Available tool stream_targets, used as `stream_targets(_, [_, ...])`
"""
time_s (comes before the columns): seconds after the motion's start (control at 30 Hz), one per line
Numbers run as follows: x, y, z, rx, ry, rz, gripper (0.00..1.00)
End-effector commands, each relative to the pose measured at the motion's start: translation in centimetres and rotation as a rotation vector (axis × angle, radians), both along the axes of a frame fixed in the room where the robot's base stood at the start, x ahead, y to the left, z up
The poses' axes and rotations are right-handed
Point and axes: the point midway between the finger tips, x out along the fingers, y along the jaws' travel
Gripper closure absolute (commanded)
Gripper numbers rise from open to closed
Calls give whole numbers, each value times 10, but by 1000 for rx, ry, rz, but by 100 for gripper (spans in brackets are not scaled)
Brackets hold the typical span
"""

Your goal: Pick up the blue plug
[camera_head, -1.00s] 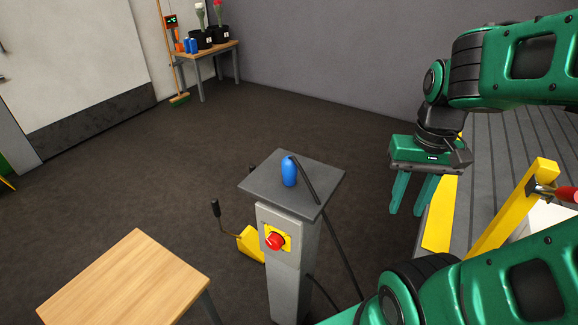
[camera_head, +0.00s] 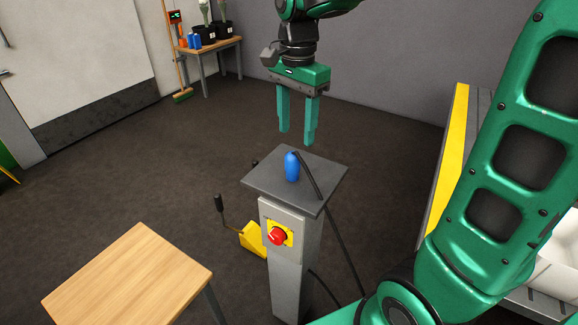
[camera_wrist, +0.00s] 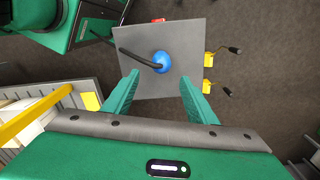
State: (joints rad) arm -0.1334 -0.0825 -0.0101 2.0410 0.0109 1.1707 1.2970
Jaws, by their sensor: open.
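The blue plug (camera_head: 292,167) stands upright on the dark square top (camera_head: 270,188) of a grey pedestal, with a black cable running from it over the edge. My gripper (camera_head: 296,138) is open and empty, fingers pointing down, above the pedestal top and apart from the plug. In the wrist view the blue plug (camera_wrist: 162,61) shows from above on the pedestal top (camera_wrist: 190,40), ahead of and between the two green fingers of my gripper (camera_wrist: 160,85). Its cable crosses to the left there.
A red stop button (camera_head: 278,236) is on the pedestal's front. A wooden table (camera_head: 130,275) stands at the front left. A yellow pedal with a lever (camera_head: 252,240) is beside the pedestal. A back table (camera_head: 215,45) holds pots and bottles.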

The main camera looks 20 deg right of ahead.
Motion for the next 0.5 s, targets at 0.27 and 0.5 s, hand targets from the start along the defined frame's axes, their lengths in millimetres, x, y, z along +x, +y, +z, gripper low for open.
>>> stream_targets(0.27, [4, 10, -28, 2, 4, -22, 48])
stream_targets(0.5, [4, 10, -53, 1, 2, -21, 48])
